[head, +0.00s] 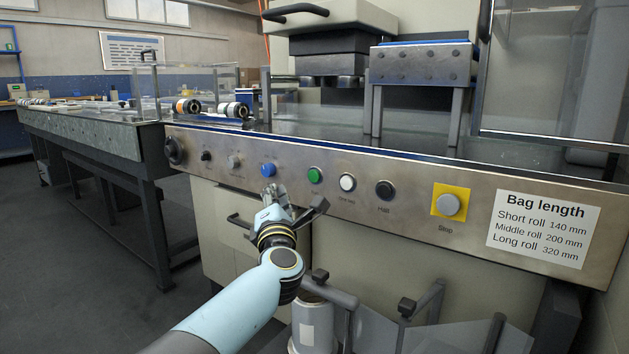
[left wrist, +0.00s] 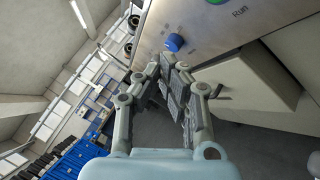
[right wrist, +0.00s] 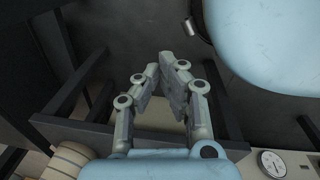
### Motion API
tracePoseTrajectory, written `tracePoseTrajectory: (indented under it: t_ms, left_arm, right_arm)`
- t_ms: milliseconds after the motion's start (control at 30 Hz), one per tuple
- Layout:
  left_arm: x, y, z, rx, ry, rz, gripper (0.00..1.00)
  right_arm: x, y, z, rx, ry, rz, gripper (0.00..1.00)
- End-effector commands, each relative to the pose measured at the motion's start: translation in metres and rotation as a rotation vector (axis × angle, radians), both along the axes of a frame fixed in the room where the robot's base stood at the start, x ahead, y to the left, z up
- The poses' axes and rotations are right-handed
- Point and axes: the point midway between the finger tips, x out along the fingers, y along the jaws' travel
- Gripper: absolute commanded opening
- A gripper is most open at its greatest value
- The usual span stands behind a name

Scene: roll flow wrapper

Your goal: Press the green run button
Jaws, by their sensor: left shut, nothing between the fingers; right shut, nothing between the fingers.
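In the left wrist view the green button (left wrist: 216,1) shows at the top edge beside the word Run. My left gripper (head: 270,192) is shut and empty, just below the blue button and down-left of the green one. It also shows in the left wrist view (left wrist: 172,62), its tips apart from the green button. My right gripper (right wrist: 172,60) is shut and empty in the right wrist view, over dark floor and frame bars.
Right of the white button are a black button (head: 384,190) and a grey stop button on a yellow plate (head: 438,213). A bag length sign (head: 543,228) is at the right. Rolls (head: 232,110) lie on the machine top. A drawer handle (head: 238,221) sticks out below the panel.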

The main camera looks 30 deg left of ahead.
Motion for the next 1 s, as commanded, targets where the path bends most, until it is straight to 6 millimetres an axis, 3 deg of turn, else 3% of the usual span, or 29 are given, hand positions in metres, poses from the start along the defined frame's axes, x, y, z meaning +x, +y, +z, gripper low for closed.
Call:
tracePoseTrajectory:
  t_ms: [200, 367, 667, 1000]
  left_arm:
    - [0.003, 0.0, -0.002, 0.001, 0.002, 0.0, 0.0]
    - [0.015, -0.001, -0.004, 0.001, 0.003, 0.0, 0.0]
    - [0.042, -0.003, -0.004, 0.001, 0.003, -0.001, 0.0]
    - [0.081, -0.006, -0.004, 0.0, 0.004, 0.0, 0.0]
  right_arm:
    - [0.003, 0.001, 0.003, 0.001, -0.002, 0.0, 0.0]
    - [0.012, 0.005, 0.017, 0.003, -0.007, 0.003, 0.0]
    - [0.03, 0.014, 0.056, 0.009, -0.015, 0.008, 0.0]
    - [0.05, 0.024, 0.076, 0.03, -0.083, 0.013, 0.0]
